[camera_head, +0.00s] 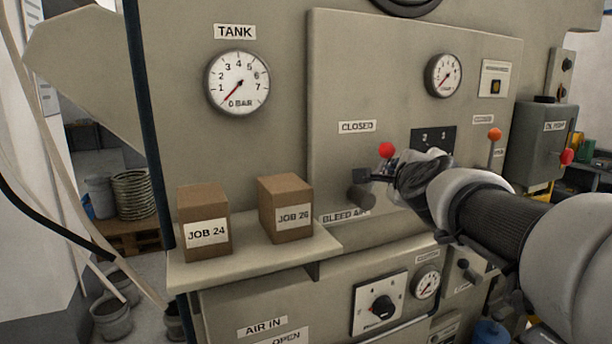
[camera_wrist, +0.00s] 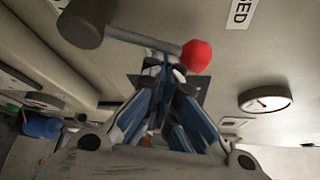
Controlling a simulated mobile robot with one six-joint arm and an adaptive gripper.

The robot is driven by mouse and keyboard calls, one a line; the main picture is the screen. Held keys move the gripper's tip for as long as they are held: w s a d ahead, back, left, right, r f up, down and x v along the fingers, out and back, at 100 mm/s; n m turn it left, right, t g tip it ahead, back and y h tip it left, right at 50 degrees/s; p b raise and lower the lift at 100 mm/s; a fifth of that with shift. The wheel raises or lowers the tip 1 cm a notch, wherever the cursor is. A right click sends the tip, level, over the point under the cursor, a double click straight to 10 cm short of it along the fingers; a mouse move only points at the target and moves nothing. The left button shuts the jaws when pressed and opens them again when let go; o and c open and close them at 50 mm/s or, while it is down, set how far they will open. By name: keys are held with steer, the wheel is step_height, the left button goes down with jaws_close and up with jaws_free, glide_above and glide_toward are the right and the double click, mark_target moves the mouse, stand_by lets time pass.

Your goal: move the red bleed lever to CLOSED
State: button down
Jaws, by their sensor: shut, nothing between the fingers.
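The red bleed lever shows its red ball (camera_head: 387,150) just below and right of the CLOSED label (camera_head: 357,126). Its dark pivot (camera_head: 362,197) is lower left of the ball, above the BLEED AIR label (camera_head: 345,216). My gripper (camera_head: 377,177) is in front of the panel at the lever and hides part of its rod. In the wrist view the grey rod runs from the pivot (camera_wrist: 85,22) to the red ball (camera_wrist: 196,57). My shut fingertips (camera_wrist: 165,65) are beside the rod near the ball, with nothing between them. Whether they touch it, I cannot tell.
Two cardboard boxes, JOB 24 (camera_head: 204,222) and JOB 26 (camera_head: 286,208), stand on a shelf (camera_head: 250,257) left of the lever. An orange-knobbed lever (camera_head: 494,135) and a grey box (camera_head: 540,140) are to the right. The TANK gauge (camera_head: 238,82) is upper left.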

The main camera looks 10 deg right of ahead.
mark_target(382, 162)
steer(key=shift+s+a+r+n+t+h+b, duration=0.2)
steer(key=shift+a+n+t+b, duration=0.15)
steer(key=shift+a+n+b, duration=0.25)
steer(key=shift+s+a+r+n+t+h+b, duration=0.15)
steer(key=shift+a+n+t+b, duration=0.2)
steer(key=shift+n+b, duration=0.3)
steer(key=shift+s+a+r+n+t+h+b, duration=0.1)
steer(key=shift+a+r+n+t+b, duration=0.15)
steer(key=shift+a+n+b, duration=0.4)
steer(key=shift+d, duration=0.1)
